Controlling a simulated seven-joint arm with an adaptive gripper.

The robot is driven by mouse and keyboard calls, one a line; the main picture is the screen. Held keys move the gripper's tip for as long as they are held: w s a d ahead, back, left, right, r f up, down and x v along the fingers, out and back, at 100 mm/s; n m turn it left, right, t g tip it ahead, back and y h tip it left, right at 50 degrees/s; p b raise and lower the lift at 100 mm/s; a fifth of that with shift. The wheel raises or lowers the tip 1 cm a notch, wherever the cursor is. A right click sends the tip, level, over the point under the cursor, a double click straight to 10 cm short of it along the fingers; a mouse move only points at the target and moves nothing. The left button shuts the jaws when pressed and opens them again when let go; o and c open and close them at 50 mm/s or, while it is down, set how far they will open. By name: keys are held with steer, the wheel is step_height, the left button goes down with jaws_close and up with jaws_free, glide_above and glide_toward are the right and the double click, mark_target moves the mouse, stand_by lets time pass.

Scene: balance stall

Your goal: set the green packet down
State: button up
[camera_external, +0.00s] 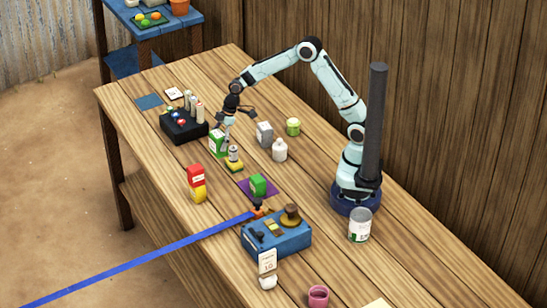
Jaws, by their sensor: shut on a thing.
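A green packet with a white panel (217,143) is upright near the middle of the table, right under my gripper (226,127). My gripper points down and is shut on this packet at its top. I cannot tell whether the packet's base touches the table. A second green block-like packet (258,185) stands on a purple mat (244,188) nearer the front.
A black holder with several bottles (183,126) stands to the left. A grey carton (265,134), a white bottle (279,150) and a green can (293,127) stand to the right. A red packet (195,175), a blue balance box (277,238) and a tin (360,225) are nearer the front.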

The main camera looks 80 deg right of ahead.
steer(key=d+m, duration=0.2)
steer(key=s+d+m+h, duration=0.1)
steer(key=d+m, duration=0.1)
steer(key=d, duration=0.1)
steer(key=s+d+f+m+t+h, duration=0.1)
steer(key=d+m, duration=0.1)
steer(key=d, duration=0.1)
steer(key=shift+s+d, duration=0.1)
steer(key=s+d+m, duration=0.1)
steer(key=d, duration=0.2)
steer(key=s+d+m+h, duration=0.1)
steer(key=d, duration=0.2)
steer(key=s+d+r+m, duration=0.1)
steer(key=d, duration=0.2)
steer(key=shift+s+d+r, duration=0.1)
steer(key=shift+s, duration=0.3)
steer(key=w+d+f, duration=0.1)
steer(key=w+f, duration=0.2)
steer(key=w, duration=0.1)
steer(key=w+d+f, duration=0.2)
steer(key=w, duration=0.1)
steer(key=w+d+f, duration=0.2)
steer(key=w+f, duration=0.1)
steer(key=w, duration=0.1)
steer(key=shift+w+d+f, duration=0.25)
steer(key=shift+w+f, duration=0.1)
steer(key=shift+w+d+f, duration=0.2)
steer(key=shift+w+f, duration=0.2)
steer(key=shift+f, duration=1.65)
steer(key=shift+f, duration=0.15)
